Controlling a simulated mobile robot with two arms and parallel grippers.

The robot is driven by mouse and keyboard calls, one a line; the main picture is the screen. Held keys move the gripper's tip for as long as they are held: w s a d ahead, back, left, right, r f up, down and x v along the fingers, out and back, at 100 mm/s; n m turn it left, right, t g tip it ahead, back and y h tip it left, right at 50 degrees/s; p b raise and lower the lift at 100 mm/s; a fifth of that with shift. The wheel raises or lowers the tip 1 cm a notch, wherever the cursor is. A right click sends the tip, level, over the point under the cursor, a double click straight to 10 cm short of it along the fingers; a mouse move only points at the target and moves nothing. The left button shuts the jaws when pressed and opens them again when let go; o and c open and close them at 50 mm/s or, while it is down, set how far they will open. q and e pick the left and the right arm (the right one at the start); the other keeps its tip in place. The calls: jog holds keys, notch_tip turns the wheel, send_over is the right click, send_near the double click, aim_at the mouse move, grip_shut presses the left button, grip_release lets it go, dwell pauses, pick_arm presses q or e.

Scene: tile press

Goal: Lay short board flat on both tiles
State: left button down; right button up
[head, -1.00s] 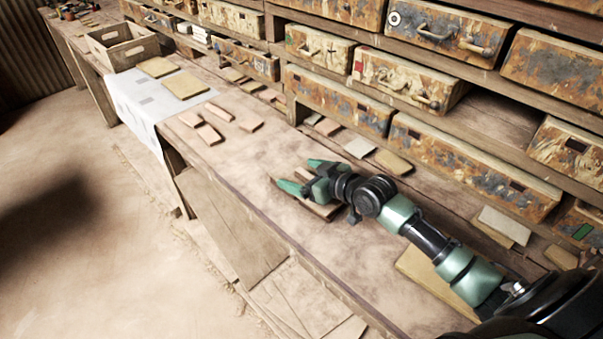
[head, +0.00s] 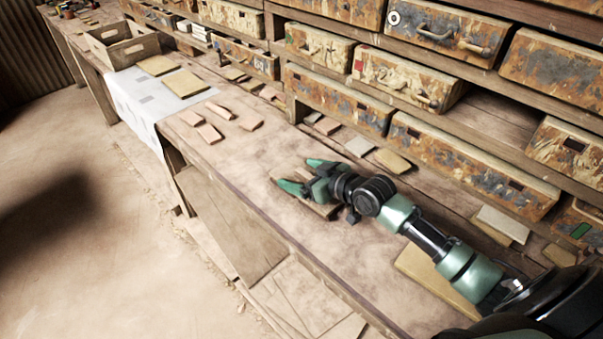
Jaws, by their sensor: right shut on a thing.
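My right gripper (head: 297,174) is low over the bench's middle, with its green fingers on either side of a brown wooden piece (head: 321,209). It is shut on this piece, which looks like the short board. The fingers and wrist hide much of the piece, and I cannot tell whether tiles lie under it. My left gripper is not in view.
A yellowish board (head: 436,279) lies partly under my right arm. Two more boards lie on or by a white sheet (head: 133,95), near a wooden crate (head: 123,47). Drawers (head: 340,98) line the back. Bare bench lies left of the gripper, up to the front edge.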

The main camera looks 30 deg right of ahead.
jog(key=o, duration=1.3)
jog(key=shift+f, duration=0.1)
jog(key=shift+s, duration=0.1)
jog(key=b+v, duration=0.1)
jog(key=v, duration=0.6)
jog(key=shift+s+d+r, duration=0.15)
jog(key=shift+s+r, duration=0.05)
jog(key=shift+s, duration=0.1)
jog(key=shift+r, duration=0.1)
notch_tip(320, 180, up, 7)
jog(key=p, duration=0.7)
jog(key=shift+p, duration=0.35)
